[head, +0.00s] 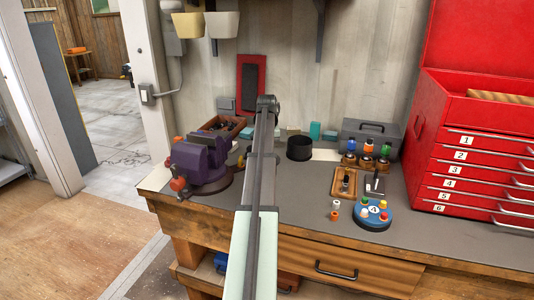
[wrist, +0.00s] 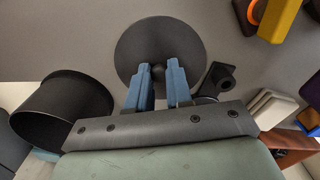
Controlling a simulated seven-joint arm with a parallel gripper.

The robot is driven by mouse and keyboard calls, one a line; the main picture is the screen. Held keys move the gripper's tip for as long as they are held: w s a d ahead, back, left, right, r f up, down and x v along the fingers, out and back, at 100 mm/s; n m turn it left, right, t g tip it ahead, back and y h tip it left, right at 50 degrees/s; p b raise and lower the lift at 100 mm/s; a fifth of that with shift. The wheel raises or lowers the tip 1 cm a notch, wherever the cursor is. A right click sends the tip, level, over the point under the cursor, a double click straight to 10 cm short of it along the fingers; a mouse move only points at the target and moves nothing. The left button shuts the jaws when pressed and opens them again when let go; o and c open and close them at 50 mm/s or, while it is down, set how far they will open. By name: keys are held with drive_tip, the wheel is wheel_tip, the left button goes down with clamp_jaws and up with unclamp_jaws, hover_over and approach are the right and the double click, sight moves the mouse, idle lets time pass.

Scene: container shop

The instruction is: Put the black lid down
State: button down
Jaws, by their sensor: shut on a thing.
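The black lid (wrist: 160,40) is a flat round disc with a small knob, seen in the wrist view over the grey bench top. My gripper (wrist: 158,76) has its two blue fingers shut on the knob. I cannot tell whether the lid touches the bench. In the head view my arm hides the lid and the fingers. An open black pot (head: 299,148) stands on the bench just right of my arm. It also shows in the wrist view (wrist: 62,112), left of the fingers and apart from the lid.
A purple vise (head: 203,160) stands left of my arm. A grey toolbox (head: 370,136), small bottles, a blue round holder (head: 373,216) and a red drawer chest (head: 478,165) are to the right. In the wrist view a small black part (wrist: 217,80) lies close beside the lid.

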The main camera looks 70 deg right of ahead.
drive_tip(key=shift+f, duration=0.15)
drive_tip(key=c, duration=1)
unclamp_jaws()
wheel_tip(320, 180, up, 12)
drive_tip(key=shift+r, duration=0.2)
